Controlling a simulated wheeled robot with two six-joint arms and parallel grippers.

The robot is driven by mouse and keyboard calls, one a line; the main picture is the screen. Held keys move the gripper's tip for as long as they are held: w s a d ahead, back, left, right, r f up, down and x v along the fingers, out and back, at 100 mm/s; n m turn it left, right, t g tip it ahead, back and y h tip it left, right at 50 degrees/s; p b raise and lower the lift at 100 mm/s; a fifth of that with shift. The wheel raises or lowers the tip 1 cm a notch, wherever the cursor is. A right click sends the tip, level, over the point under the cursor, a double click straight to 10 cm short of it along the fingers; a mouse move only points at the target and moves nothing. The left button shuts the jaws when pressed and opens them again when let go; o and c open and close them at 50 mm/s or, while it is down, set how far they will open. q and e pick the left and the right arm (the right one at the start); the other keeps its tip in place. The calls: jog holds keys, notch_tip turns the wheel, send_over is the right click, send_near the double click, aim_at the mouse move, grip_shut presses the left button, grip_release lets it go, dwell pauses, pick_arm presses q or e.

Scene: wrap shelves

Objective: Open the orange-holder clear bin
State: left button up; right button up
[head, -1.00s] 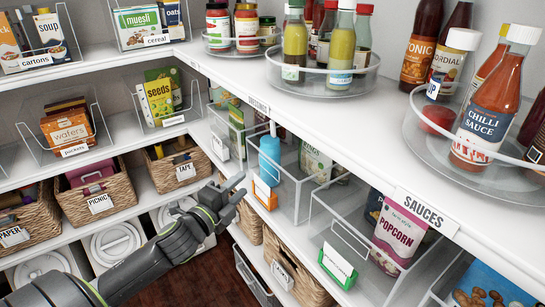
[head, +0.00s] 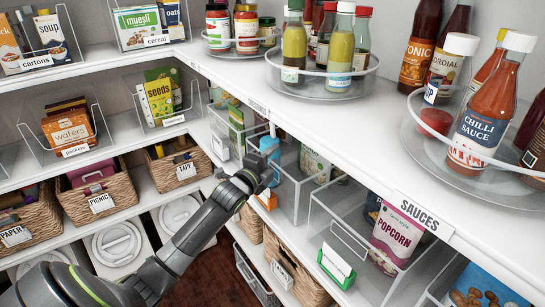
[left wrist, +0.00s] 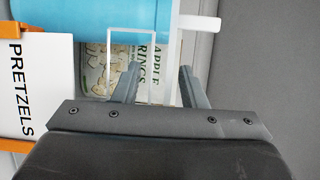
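The clear bin (head: 293,198) with the orange label holder (head: 266,200) stands on the middle shelf under the long white top shelf. A blue item (head: 270,147) is in it. In the left wrist view the orange holder (left wrist: 20,27) carries a card reading PRETZELS (left wrist: 22,88), and a pale handle-like outline (left wrist: 131,30) lies ahead of my fingers. My left gripper (head: 268,168) is at the bin's front, partly hiding it. The left wrist view shows its two fingers (left wrist: 160,85) apart, with a printed apple rings pack behind. I cannot tell whether they touch the bin. My right gripper is not in view.
A clear bin with a green holder (head: 336,266) and popcorn (head: 397,238) stands to the right. Wicker baskets (head: 296,275) sit on the shelf below. The white top shelf (head: 330,118) holds bottles on turntables and overhangs the bins. The aisle floor (head: 205,275) is clear.

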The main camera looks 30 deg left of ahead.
pick_arm(q)
jog(key=shift+w, duration=0.15)
grip_shut()
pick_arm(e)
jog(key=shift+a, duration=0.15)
